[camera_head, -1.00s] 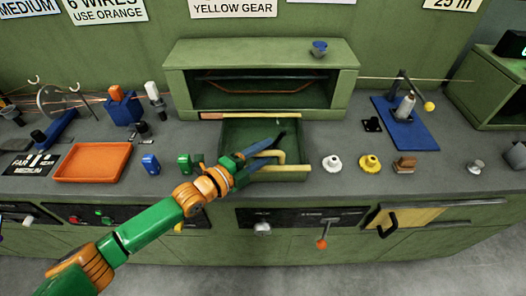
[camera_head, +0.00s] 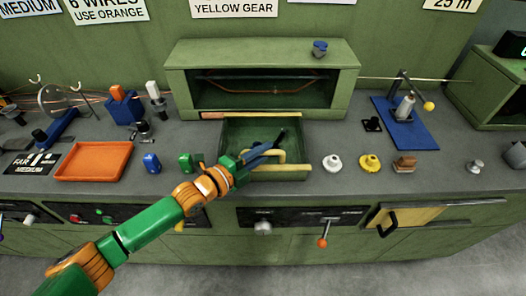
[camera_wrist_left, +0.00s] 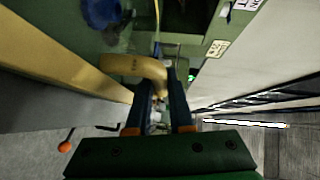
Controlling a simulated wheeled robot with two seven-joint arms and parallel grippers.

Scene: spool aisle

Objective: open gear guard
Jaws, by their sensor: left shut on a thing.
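The gear guard (camera_head: 262,131) is a green panel with a yellow front edge, lying out low in front of the green housing (camera_head: 342,84). The housing's front is open, with a copper-coloured line inside. A yellow bent handle (camera_head: 281,157) stands on the guard; it also shows large in the left wrist view (camera_wrist_left: 135,65). My left gripper (camera_head: 275,145) is at this handle, its blue fingers shut on the handle's bent end, seen between them in the left wrist view (camera_wrist_left: 161,100). My right gripper is not in view.
A white gear (camera_head: 332,163), a yellow gear (camera_head: 370,164) and a brown block (camera_head: 404,164) stand right of the guard. Blue (camera_head: 151,162) and green (camera_head: 187,163) pieces and an orange tray (camera_head: 94,162) are on the left. An orange-knobbed lever (camera_head: 322,242) hangs below the counter edge.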

